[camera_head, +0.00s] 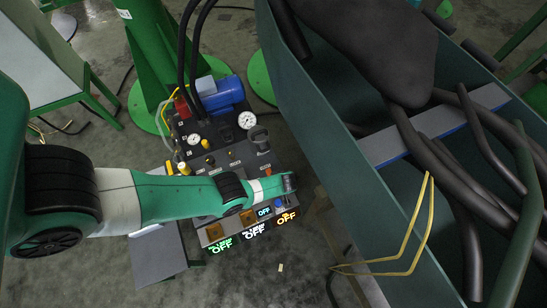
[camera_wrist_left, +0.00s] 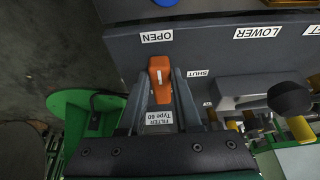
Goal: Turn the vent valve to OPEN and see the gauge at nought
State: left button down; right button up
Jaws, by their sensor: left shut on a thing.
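The vent valve is an orange handle (camera_wrist_left: 160,92) on a grey panel in the left wrist view. A white line on it points up the picture toward the OPEN label (camera_wrist_left: 157,37). The SHUT label (camera_wrist_left: 197,73) is to its right. My left gripper (camera_wrist_left: 161,78) is shut on the handle, one finger on each side. In the head view my left gripper (camera_head: 289,183) is over the front of the power unit and largely covers the valve. A round white gauge (camera_head: 247,120) and a smaller gauge (camera_head: 194,139) face up; their needles are too small to read. My right gripper is out of view.
A black lever knob (camera_wrist_left: 289,97) stands close on the right in the left wrist view. A blue motor (camera_head: 222,94) and black hoses (camera_head: 187,50) stand behind the panel. A large green trough (camera_head: 310,110) with dark bars is close on the right.

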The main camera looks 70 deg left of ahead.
pick_arm(q)
jog(key=shift+s+f, duration=0.1)
jog(key=shift+f, duration=0.05)
dwell(0.3)
jog(key=c, duration=0.6)
grip_release()
jog(key=p+v, duration=1.1)
jog(key=v, duration=0.1)
jog(key=shift+a, duration=0.15)
